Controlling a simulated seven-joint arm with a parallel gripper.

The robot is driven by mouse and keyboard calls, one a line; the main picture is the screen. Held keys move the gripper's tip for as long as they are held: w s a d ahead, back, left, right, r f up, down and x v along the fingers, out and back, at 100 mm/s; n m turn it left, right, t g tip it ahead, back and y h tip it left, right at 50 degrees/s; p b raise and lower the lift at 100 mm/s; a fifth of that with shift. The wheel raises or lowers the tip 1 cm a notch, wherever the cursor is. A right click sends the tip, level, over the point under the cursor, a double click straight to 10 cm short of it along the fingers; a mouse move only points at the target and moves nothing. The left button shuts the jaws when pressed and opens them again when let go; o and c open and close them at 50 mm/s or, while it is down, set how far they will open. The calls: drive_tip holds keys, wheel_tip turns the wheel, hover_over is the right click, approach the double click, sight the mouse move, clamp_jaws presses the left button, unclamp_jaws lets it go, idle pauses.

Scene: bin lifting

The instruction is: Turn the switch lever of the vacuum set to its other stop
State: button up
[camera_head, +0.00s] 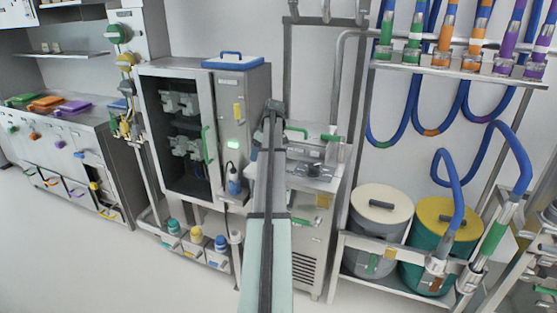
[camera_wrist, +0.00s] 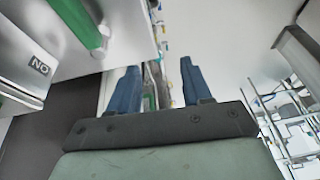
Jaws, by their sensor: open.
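A steel floor unit with a vent (camera_head: 305,265) stands behind my arm in the head view; I take it for the vacuum set but cannot be sure. A green handle (camera_head: 297,130) and a dark knob (camera_head: 314,169) show at its top. In the wrist view a green bar (camera_wrist: 78,22) lies at upper left, beside a grey panel (camera_wrist: 35,35) with a label (camera_wrist: 39,66) reading "NO", perhaps "ON" upside down. I cannot tell whether the bar is the switch lever. My gripper (camera_wrist: 160,75), two blue fingers apart and empty, is right of it. In the head view my gripper (camera_head: 275,106) is small and its fingers are unclear.
Two lidded drums (camera_head: 372,245) (camera_head: 420,270) and blue hoses (camera_head: 408,110) fill the rack at right. Bottles (camera_head: 196,236) stand low in front of the cabinet. The floor (camera_head: 90,270) at front left is clear.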

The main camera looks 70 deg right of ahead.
drive_tip(key=s+d+r, duration=0.7)
drive_tip(key=s+d, duration=0.1)
drive_tip(key=s, duration=0.3)
drive_tip(key=shift+h, duration=0.3)
drive_tip(key=x, duration=1.3)
drive_tip(key=shift+w+a+f, duration=0.1)
drive_tip(key=shift+w+f, duration=0.2)
drive_tip(key=shift+w, duration=0.15)
drive_tip(key=shift+c, duration=0.5)
clamp_jaws()
